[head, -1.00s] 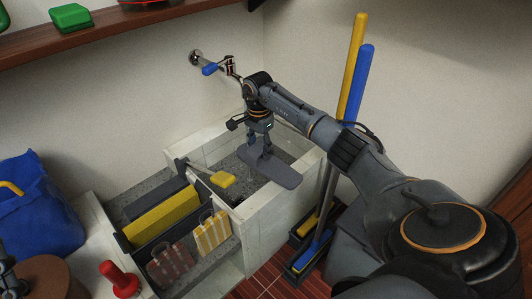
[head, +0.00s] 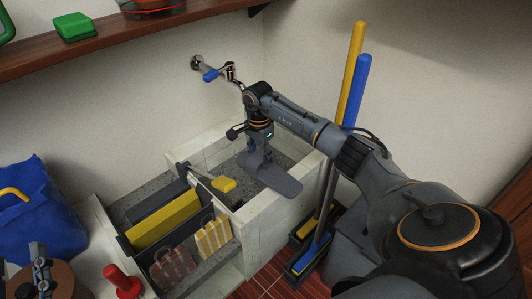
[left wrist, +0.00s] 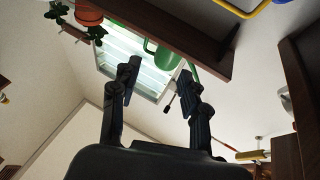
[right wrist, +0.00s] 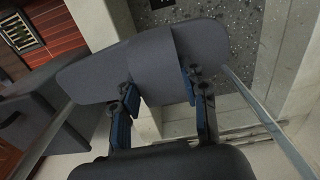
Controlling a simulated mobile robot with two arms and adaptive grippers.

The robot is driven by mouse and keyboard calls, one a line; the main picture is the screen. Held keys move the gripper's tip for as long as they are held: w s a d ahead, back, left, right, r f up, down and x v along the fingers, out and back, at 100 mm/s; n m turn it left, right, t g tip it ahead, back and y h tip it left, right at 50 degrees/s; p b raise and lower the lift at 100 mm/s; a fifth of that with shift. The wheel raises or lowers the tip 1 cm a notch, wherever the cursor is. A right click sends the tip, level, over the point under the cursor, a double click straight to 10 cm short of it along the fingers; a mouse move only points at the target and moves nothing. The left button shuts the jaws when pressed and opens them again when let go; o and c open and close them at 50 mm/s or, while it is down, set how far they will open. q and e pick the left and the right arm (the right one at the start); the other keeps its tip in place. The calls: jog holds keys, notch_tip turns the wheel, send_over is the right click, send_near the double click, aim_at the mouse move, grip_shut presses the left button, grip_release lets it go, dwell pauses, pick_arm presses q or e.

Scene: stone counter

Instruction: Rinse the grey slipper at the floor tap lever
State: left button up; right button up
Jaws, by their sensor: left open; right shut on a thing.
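The grey slipper (head: 279,182) is held above the stone basin (head: 228,160), over its front right rim. My right gripper (head: 257,156) is shut on the slipper's strap; the right wrist view shows its fingers (right wrist: 158,92) on the strap of the slipper (right wrist: 95,80). The tap (head: 230,72) with a blue lever (head: 211,75) is on the wall above and behind the basin. No water is visible. My left gripper (head: 41,270) is at the lower left, over a brown round thing; in the left wrist view its fingers (left wrist: 160,92) are apart and empty.
A yellow sponge-like block (head: 223,184) lies at the basin's left edge. Blue and yellow poles (head: 355,85) stand right of the basin. A red-handled plunger-like thing (head: 120,279) is lower left.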

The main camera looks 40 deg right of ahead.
aim_at(260, 163)
jog(key=shift+s+a+p, duration=0.35)
jog(key=shift+s+p, duration=0.1)
jog(key=shift+p, duration=0.05)
jog(key=shift+s+a+p, duration=0.3)
jog(key=shift+s+p, duration=0.1)
jog(key=shift+p, duration=0.05)
jog(key=shift+s+a+p, duration=0.35)
jog(key=shift+s+p, duration=0.05)
jog(key=shift+p, duration=0.05)
pick_arm(q)
notch_tip(260, 163, down, 15)
jog(key=s+a+g+y, duration=0.2)
jog(key=a+g+y, duration=0.1)
jog(key=g, duration=0.6)
jog(key=shift+s+f+p, duration=0.15)
jog(key=shift+s+p, duration=0.1)
jog(key=shift+p, duration=0.15)
pick_arm(e)
jog(key=shift+s+a, duration=0.35)
jog(key=shift+s, duration=0.05)
